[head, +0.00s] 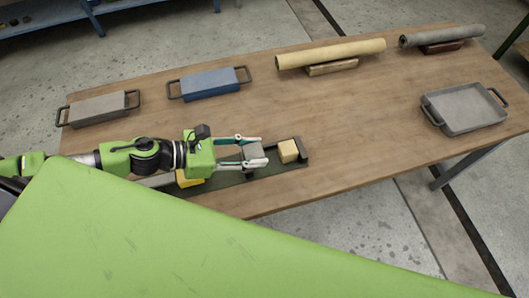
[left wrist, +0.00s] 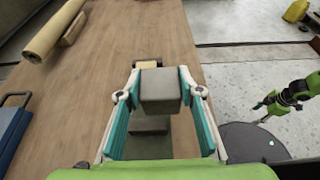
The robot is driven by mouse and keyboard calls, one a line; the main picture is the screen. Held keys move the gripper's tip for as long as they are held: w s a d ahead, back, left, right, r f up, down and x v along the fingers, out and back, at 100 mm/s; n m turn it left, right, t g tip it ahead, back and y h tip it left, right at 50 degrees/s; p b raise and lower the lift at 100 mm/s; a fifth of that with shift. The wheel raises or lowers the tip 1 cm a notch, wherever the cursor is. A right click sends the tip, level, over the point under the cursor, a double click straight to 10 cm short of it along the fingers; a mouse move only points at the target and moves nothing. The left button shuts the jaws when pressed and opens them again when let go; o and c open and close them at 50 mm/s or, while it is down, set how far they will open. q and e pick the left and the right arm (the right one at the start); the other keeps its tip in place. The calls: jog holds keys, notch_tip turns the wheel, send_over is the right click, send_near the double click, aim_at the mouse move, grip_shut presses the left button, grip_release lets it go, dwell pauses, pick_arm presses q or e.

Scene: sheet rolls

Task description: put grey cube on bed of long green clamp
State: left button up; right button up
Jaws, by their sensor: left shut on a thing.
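My left gripper (head: 250,152) is shut on the grey cube (head: 256,155), which shows between the teal finger pads in the left wrist view (left wrist: 161,86). The long dark green clamp (head: 237,188) lies along the table's near edge, below the gripper. A pale wooden block (head: 288,151) sits at its right end, to the right of the cube and apart from it. Whether the cube touches the bed cannot be told. A yellow part (head: 188,178) shows under my left arm. My right arm shows at the right of the left wrist view; its fingertips are too small to read.
A grey block with handles (head: 98,108) and a blue one (head: 210,83) lie at the table's back left. A cream roll (head: 330,54) and a grey roll (head: 442,35) rest on supports behind. A grey tray (head: 464,111) stands right. The table's middle is clear.

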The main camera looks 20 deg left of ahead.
pick_arm(q)
jog(key=w+f, duration=0.1)
jog(key=f, duration=0.1)
jog(key=w+d+f, duration=0.1)
jog(key=w+f, duration=0.1)
jog(key=w+f+p, duration=0.1)
jog(key=w+f, duration=0.1)
jog(key=shift+d, duration=0.3)
notch_tip(320, 180, down, 3)
jog(key=shift+r, duration=0.1)
jog(key=shift+f, duration=0.25)
jog(key=shift+f, duration=0.15)
jog(key=o, duration=1.3)
jog(key=shift+c, duration=0.2)
